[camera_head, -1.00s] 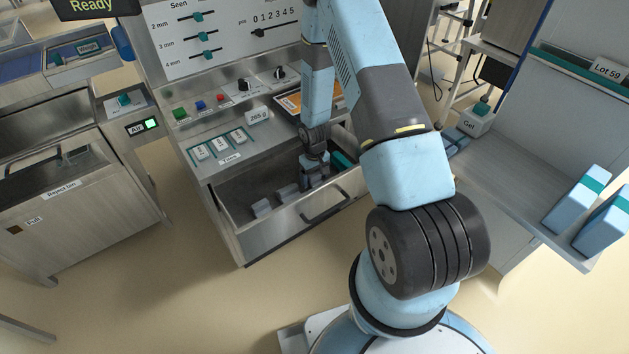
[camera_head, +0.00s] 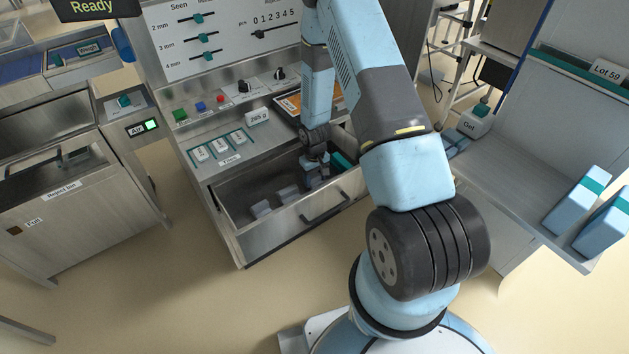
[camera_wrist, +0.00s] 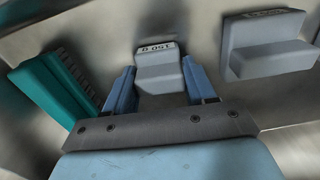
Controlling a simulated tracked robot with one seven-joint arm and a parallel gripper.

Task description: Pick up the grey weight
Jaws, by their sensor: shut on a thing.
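My gripper (camera_head: 316,180) reaches down into the open drawer (camera_head: 290,223) under the control panel. In the wrist view, my gripper's two blue fingers (camera_wrist: 158,82) stand on either side of a grey weight (camera_wrist: 158,72) and are shut on it. The weight has a raised back part with a label that appears upside down, seemingly 150 g. It looks low in the drawer; whether it touches the floor I cannot tell. In the head view my gripper mostly hides it. Another grey weight (camera_wrist: 268,58) lies to its right in the wrist view, apart from the fingers.
A teal block (camera_wrist: 52,90) lies left of my gripper in the wrist view, close to the left finger. Grey blocks (camera_head: 262,209) lie in the drawer's left part in the head view. The drawer's walls surround my gripper.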

